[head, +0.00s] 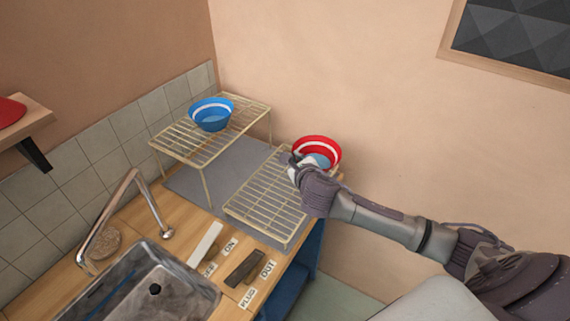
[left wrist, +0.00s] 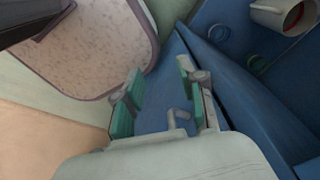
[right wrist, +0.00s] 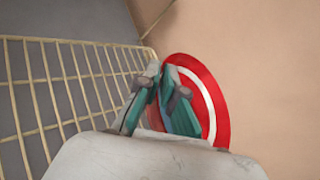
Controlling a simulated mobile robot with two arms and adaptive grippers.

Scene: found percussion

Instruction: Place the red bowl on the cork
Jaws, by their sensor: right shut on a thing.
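The red bowl (head: 325,141), with a white band inside, is at the far right end of the lower wire rack, near the wall. It also shows in the right wrist view (right wrist: 212,90), partly hidden by the fingers. My right gripper (head: 300,160) is shut on the bowl's near side; its fingers overlap the bowl in the right wrist view (right wrist: 165,85). I cannot tell whether the bowl touches the rack. My left gripper (left wrist: 157,80) is open and empty, seen only in the left wrist view.
A blue bowl (head: 210,113) stands on the taller wire rack (head: 182,143). The lower wire rack (head: 262,200) is bare.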

